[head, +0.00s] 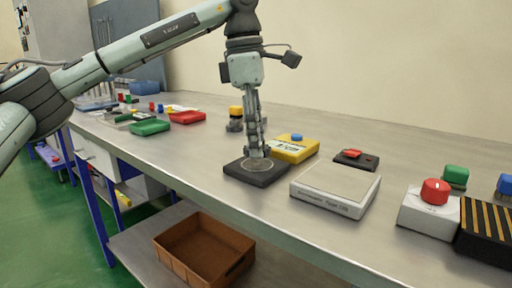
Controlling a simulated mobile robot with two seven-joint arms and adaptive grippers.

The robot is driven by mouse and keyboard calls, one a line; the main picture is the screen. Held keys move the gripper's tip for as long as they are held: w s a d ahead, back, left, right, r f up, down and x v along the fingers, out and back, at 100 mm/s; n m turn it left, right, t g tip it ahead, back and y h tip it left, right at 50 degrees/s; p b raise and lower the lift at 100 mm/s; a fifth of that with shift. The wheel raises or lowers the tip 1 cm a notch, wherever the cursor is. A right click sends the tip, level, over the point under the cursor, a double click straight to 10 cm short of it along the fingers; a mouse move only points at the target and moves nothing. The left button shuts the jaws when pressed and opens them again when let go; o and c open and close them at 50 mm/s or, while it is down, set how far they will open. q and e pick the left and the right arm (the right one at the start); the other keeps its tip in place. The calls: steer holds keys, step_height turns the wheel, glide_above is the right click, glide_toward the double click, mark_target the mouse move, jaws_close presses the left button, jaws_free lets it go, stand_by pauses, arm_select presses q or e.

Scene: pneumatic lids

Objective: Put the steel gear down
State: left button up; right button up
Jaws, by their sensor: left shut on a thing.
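My left gripper (257,150) points straight down over a square black pad (238,170) on the steel workbench. Its fingers are closed on a small grey thing, which I take to be the steel gear; the fingers hide most of it. A thin pale circle is on the pad right under the fingertips. I cannot tell whether the gear touches the pad. My right gripper is not in view.
A yellow box (300,149) with a blue button stands just behind the pad. A flat white box (335,188) stands to its right. A red-knobbed white box (430,207) is farther right. A brown bin (205,250) is on the lower shelf.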

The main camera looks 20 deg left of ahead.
arm_select(q)
steer(key=shift+f, duration=0.95)
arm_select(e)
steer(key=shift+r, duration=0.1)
arm_select(q)
steer(key=shift+f, duration=0.1)
steer(key=o, duration=0.9)
steer(key=shift+f, duration=0.15)
steer(key=o, duration=0.5)
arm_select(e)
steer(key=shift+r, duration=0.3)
